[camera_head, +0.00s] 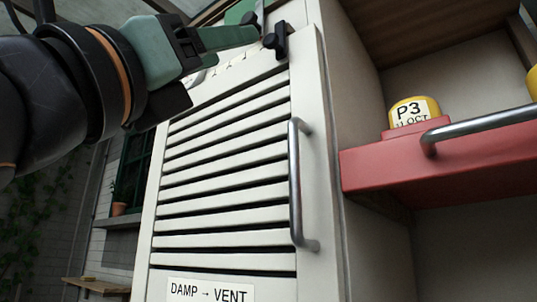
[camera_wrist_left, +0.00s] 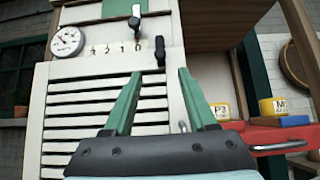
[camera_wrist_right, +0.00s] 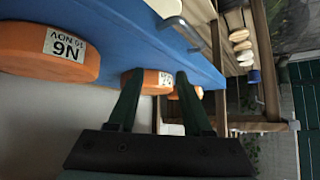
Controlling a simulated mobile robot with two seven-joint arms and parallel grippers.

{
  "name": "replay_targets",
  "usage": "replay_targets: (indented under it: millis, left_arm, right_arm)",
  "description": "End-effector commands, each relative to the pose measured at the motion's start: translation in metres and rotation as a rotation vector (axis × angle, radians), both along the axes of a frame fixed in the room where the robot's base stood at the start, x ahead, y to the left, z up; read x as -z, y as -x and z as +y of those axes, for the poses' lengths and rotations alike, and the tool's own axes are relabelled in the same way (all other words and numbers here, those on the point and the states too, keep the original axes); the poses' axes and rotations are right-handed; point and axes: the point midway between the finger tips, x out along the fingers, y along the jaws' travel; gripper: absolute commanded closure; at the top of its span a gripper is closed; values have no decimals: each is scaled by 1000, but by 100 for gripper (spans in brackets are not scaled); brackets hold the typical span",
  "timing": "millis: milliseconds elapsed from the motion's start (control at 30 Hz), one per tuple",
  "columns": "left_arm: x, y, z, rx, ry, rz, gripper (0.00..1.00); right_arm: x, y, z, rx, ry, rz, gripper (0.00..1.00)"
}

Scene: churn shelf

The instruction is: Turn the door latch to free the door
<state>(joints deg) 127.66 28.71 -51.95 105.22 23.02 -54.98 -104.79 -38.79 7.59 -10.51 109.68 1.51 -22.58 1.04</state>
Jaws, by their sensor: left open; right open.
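The door (camera_head: 225,185) is white and slatted, with a vertical grey bar handle (camera_head: 296,185) along its right side. A black door latch (camera_head: 276,40) sits at the door's top right corner; the left wrist view shows it as an upright black piece (camera_wrist_left: 160,50). My left gripper (camera_head: 255,34) reaches in from the upper left, its fingertips close to the latch. In the left wrist view the open fingers (camera_wrist_left: 158,75) point up towards the latch, with nothing between them; contact cannot be told. My right gripper (camera_wrist_right: 159,76) is open and empty, below a blue board.
Above the door are a round gauge (camera_wrist_left: 67,41) and a dark lever (camera_wrist_left: 135,20) over a numbered scale. A red board (camera_head: 440,160) with a yellow item (camera_head: 413,112) juts out at the right. A blue board (camera_wrist_right: 140,35) with orange rounds (camera_wrist_right: 48,52) is near my right gripper.

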Motion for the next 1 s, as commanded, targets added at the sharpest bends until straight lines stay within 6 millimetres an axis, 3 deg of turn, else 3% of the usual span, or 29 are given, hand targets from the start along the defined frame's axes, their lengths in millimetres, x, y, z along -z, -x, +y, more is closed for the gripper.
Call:
replay_targets:
  millis: [200,433,900,1000]
  left_arm:
    - [-38,-28,-21,2,-1,4,43]
    - [-64,-50,-36,2,0,4,43]
    - [-71,-59,-42,1,0,1,43]
    - [-71,-59,-42,1,0,1,52]
  right_arm:
    - [-26,1,1,0,-1,2,50]
    - [-42,1,1,-1,-2,2,50]
    - [-46,1,1,0,-1,2,50]
    - [-46,1,1,0,-1,3,50]
